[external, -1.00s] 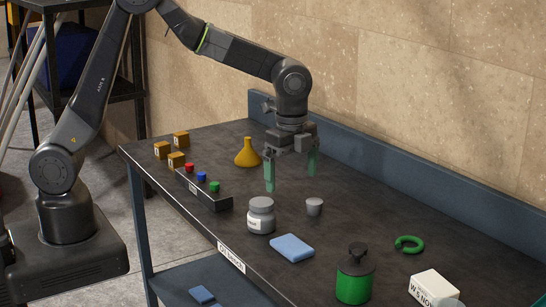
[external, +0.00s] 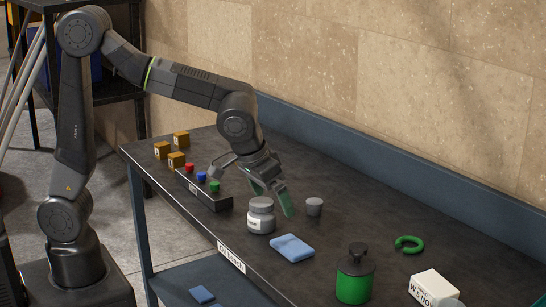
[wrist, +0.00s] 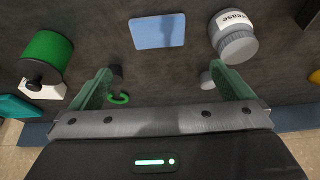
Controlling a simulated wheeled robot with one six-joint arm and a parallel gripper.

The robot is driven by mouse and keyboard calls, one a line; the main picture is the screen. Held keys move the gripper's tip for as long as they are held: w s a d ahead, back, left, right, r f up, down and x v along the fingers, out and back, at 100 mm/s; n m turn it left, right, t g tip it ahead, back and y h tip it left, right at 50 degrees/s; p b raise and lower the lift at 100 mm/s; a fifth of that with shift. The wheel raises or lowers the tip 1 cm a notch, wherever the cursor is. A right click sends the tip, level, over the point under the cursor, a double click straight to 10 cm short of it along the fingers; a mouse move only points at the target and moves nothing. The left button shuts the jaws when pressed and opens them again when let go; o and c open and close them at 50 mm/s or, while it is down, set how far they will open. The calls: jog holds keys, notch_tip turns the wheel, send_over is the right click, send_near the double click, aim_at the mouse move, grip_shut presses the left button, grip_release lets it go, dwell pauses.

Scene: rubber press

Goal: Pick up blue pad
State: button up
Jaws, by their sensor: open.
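The blue pad (external: 292,248) lies flat on the dark workbench, in front of the grey jar (external: 261,216). In the wrist view the blue pad (wrist: 157,31) is at the top middle, beyond my fingertips. My gripper (external: 272,198) is open and empty, tilted, above the bench and behind the jar and pad. Its green fingers (wrist: 165,75) are spread wide in the wrist view, with the pad apart from them. A second blue piece (external: 202,294) lies on the lower shelf.
The grey jar stands close to the pad. A small grey cup (external: 314,206), a green bottle (external: 355,274), a green ring (external: 409,244) and a white box (external: 434,289) are to the right. A button box (external: 204,190) and wooden cubes (external: 177,160) are left.

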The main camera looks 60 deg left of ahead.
send_over(291, 245)
jog(key=s, duration=0.2)
notch_tip(291, 245, down, 8)
jog(key=shift+s+a+r+p, duration=0.1)
jog(key=shift+s+a+p, duration=0.05)
jog(key=shift+p, duration=0.15)
jog(key=shift+p+x, duration=0.55)
jog(key=shift+x, duration=2.15)
jog(key=shift+s, duration=0.2)
jog(key=c, duration=0.7)
